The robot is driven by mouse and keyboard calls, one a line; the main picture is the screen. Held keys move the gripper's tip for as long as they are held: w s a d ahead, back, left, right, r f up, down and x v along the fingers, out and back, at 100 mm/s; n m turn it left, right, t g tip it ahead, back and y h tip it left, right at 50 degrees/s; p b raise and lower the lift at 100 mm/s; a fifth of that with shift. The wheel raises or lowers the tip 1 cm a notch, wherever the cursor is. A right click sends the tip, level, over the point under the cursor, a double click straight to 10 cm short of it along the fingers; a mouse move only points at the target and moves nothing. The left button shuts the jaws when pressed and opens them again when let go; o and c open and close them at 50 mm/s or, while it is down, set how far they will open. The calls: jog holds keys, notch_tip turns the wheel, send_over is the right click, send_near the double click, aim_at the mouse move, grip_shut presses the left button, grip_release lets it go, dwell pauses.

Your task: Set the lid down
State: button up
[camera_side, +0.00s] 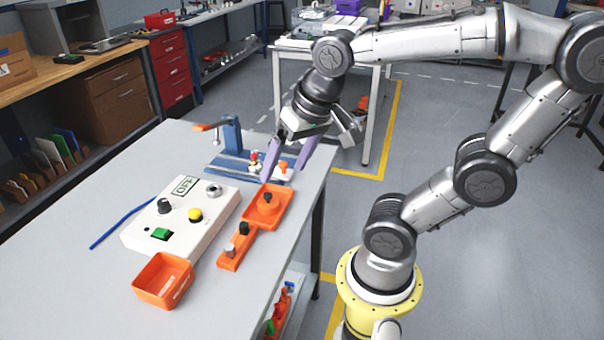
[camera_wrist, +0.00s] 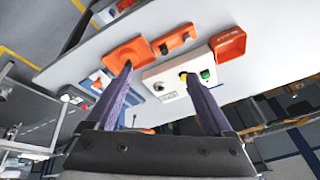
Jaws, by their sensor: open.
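An orange square tray-like piece (camera_side: 284,213) lies on the grey table near its right edge. A dark round part with a knob (camera_side: 267,198), which may be the lid, sits in its middle. My gripper (camera_side: 283,173) has two purple fingers, spread apart and empty, pointing down above the far side of the orange piece. In the wrist view my gripper (camera_wrist: 158,70) also shows nothing between its fingers. There, the left fingertip covers part of the orange piece (camera_wrist: 113,55), and the dark part is hidden or too small to make out.
A white control box (camera_side: 150,238) with knobs and buttons stands left of the orange piece. An orange holder (camera_side: 233,262) with two pegs and an open orange bin (camera_side: 150,292) are nearer. A blue clamp fixture (camera_side: 231,135) stands behind. A blue rod (camera_side: 122,222) lies left.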

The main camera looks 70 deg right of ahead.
jog(key=s+n, duration=0.1)
jog(key=n, duration=0.1)
jog(key=s+a+n, duration=0.1)
jog(key=n, duration=0.1)
jog(key=s+a+n+t, duration=0.1)
jog(key=n, duration=0.1)
jog(key=shift+s+f, duration=0.2)
jog(key=shift+s, duration=0.15)
